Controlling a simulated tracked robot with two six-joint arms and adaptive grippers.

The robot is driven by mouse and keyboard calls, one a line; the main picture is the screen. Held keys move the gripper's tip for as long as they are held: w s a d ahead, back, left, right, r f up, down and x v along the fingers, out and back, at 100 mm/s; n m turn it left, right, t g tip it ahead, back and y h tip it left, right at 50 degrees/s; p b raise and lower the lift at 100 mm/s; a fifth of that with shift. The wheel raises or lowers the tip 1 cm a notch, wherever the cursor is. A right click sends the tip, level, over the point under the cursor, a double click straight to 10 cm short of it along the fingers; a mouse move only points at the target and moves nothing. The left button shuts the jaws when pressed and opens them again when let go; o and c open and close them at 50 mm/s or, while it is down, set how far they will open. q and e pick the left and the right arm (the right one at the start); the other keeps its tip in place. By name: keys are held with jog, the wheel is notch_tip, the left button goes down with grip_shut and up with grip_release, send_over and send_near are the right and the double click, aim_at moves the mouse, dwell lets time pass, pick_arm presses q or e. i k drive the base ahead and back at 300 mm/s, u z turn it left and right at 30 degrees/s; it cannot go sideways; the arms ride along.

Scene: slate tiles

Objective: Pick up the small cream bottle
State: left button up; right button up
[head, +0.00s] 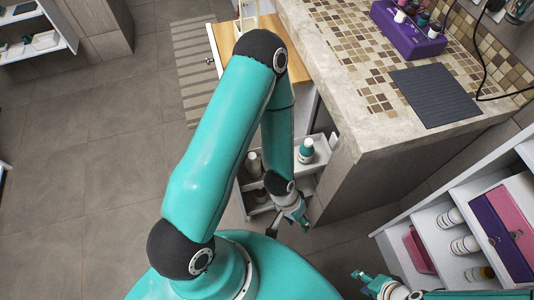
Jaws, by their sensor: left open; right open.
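I cannot tell for sure which bottle is the small cream bottle. A pale bottle (253,162) stands in a white shelf unit, left of my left forearm. A teal bottle with a white cap (306,151) stands in the same unit, right of the forearm. Several white bottles, one of them the upper bottle (450,217), are in the shelf at the right. My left gripper (296,217) is open and points down in front of the white unit, apart from the bottles. My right gripper (364,284) is open at the bottom edge, left of the right shelf.
The stone counter (345,90) has a dark ribbed mat (435,94) and a purple holder (408,30) with small bottles. A pink container (419,250) and a purple-pink box (508,226) are in the right shelf. The tiled floor (85,170) at left is clear.

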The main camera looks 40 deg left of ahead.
aim_at(253, 164)
jog(key=z, duration=1.05)
jog(key=i, duration=0.15)
jog(key=u, duration=2.95)
jog(key=k, duration=0.55)
jog(key=u, duration=0.15)
jog(key=i, duration=0.5)
